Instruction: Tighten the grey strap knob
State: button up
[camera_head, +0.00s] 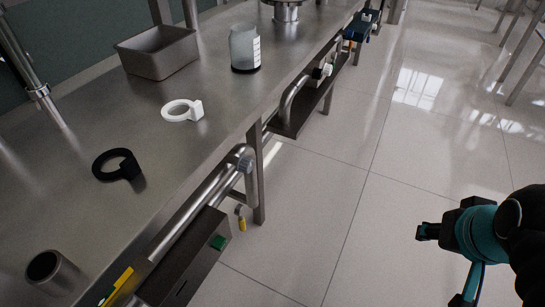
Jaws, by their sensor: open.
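I cannot make out a grey strap knob for certain in the camera_head view. A white ring with a block-like end (182,111) and a black ring with a short tab (117,165) lie flat on the steel table. My gripper (427,231) is at the lower right, over the floor and well away from the table. It is open and holds nothing that I can see; its fingers are small and dark in this view.
The steel table (80,215) fills the left, with a tray (158,54), a jar (244,50) and a steel cup (45,268). A metal pipe (195,205) and a dark box with a green button (218,242) flank its edge. The middle floor (330,210) is clear.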

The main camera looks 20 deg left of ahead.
aim_at(244, 165)
jog(key=u, duration=1.4)
jog(key=k, duration=0.5)
jog(key=z, duration=2)
jog(key=i, duration=2.2)
jog(key=u, duration=1.4)
jog(key=i, duration=0.55)
jog(key=u, duration=0.5)
